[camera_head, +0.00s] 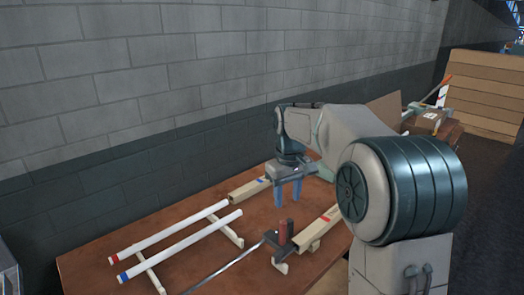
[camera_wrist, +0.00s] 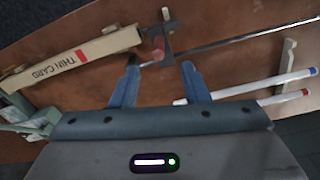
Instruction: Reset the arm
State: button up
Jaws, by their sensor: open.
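My gripper (camera_head: 287,192) hangs over the brown table, its two blue fingers pointing down and spread apart. In the wrist view my gripper (camera_wrist: 158,80) is open, with nothing between its fingertips. A metal rod (camera_head: 228,265) lies near the table's front, running to a small stand with dark and red upright parts (camera_head: 282,234). In the wrist view the rod (camera_wrist: 250,36) passes just beyond the fingertips. Two white tubes, one with a red end (camera_head: 167,236) and one with a blue end (camera_head: 180,245), lie on a white rack at the left.
A long carton marked "THIN CARD" (camera_wrist: 75,60) lies near the stand; another carton (camera_head: 250,187) lies behind my gripper. The grey block wall (camera_head: 180,110) borders the table's back. Stacked boards (camera_head: 488,95) stand at the far right. Bare table (camera_head: 215,238) shows between the tubes and my gripper.

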jog(key=s+d+f+m+t, duration=0.1)
jog(key=s+d+f+m, duration=0.1)
jog(key=s, duration=1.1)
jog(key=s+d+f+m+t, duration=0.1)
jog(key=s+d+f+m, duration=0.1)
jog(key=s, duration=1.2)
jog(key=shift+f+m+t, duration=0.35)
jog(key=shift+m+t, duration=0.05)
jog(key=shift+m, duration=0.2)
